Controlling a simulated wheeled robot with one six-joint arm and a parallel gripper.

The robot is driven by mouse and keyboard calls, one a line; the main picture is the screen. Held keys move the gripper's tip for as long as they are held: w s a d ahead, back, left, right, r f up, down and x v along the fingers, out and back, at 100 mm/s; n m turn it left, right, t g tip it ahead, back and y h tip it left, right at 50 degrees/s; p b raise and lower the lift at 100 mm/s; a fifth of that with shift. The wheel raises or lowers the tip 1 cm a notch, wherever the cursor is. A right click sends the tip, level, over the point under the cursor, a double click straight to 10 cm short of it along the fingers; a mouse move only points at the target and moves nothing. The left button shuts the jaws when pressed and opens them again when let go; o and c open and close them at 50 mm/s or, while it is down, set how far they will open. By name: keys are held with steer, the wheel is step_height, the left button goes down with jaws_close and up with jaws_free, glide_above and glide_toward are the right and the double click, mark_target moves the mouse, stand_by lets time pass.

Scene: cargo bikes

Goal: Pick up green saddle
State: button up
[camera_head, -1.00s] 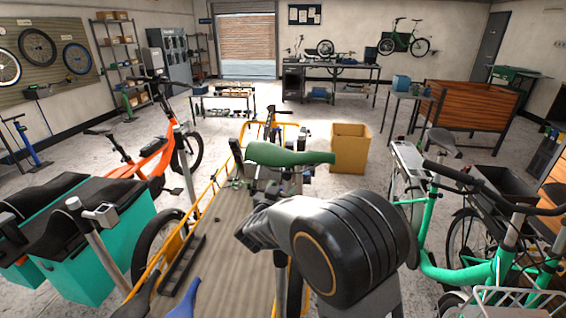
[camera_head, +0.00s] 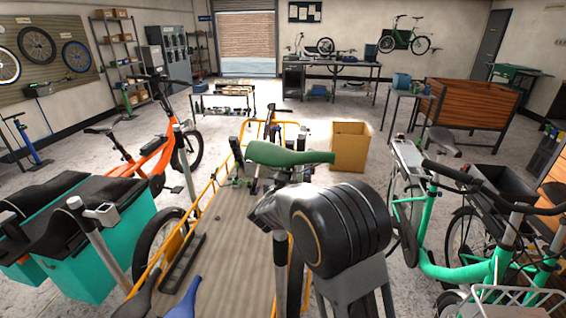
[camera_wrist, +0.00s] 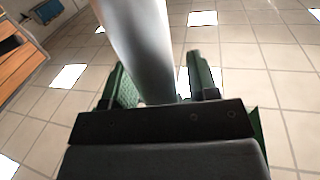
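The green saddle (camera_head: 288,154) sits level above the yellow-railed cargo bike (camera_head: 225,235) in the middle of the head view. My arm's wrist is just below and in front of it. The gripper fingers are hidden in that view. In the wrist view, which looks up at the ceiling, my gripper (camera_wrist: 157,78) has two fingers standing apart. A silver post (camera_wrist: 145,45) runs between them, with a visible gap on the right. The saddle's underside is mostly hidden.
A cardboard box (camera_head: 350,148) stands behind and right of the saddle. A green bike (camera_head: 450,268) is close on the right. An orange bike (camera_head: 145,160) and teal boxes (camera_head: 95,260) are on the left. Open floor lies farther back.

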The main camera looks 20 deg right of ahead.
mark_target(289, 151)
steer(key=shift+r, duration=0.1)
steer(key=c, duration=0.9)
steer(key=shift+c, duration=0.3)
step_height(289, 151, up, 10)
steer(key=shift+r+p, duration=0.1)
steer(key=shift+p, duration=0.5)
steer(key=shift+r, duration=0.2)
step_height(289, 151, up, 9)
steer(key=p, duration=0.9)
steer(key=shift+r+p, duration=0.2)
steer(key=shift+p, duration=0.2)
stand_by(0.4)
